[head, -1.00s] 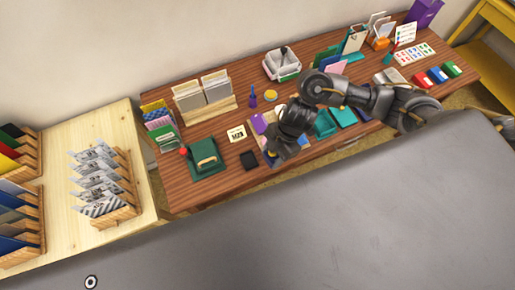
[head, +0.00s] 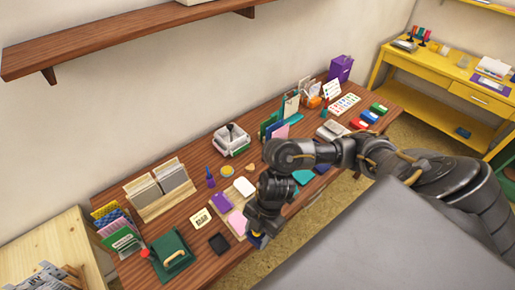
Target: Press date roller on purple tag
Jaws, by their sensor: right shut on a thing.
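The purple tag (head: 221,201) lies flat on a pale board (head: 232,208) on the brown desk, with a white tag (head: 244,187) and a pink tag (head: 237,222) beside it. My right gripper (head: 257,236) points down at the board's front right end, to the right of the purple tag and apart from it. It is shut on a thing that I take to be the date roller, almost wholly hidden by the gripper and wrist. A small blue and yellow patch shows below the fingers; I cannot tell what it is. My left gripper is not in view.
A black inkpad (head: 218,243) and a small lettered card (head: 200,219) lie left of the board. A green press (head: 171,254) stands farther left. A purple stamp (head: 210,178) and a yellow round item (head: 227,171) stand behind. Teal pads (head: 303,177) lie right, partly behind my arm.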

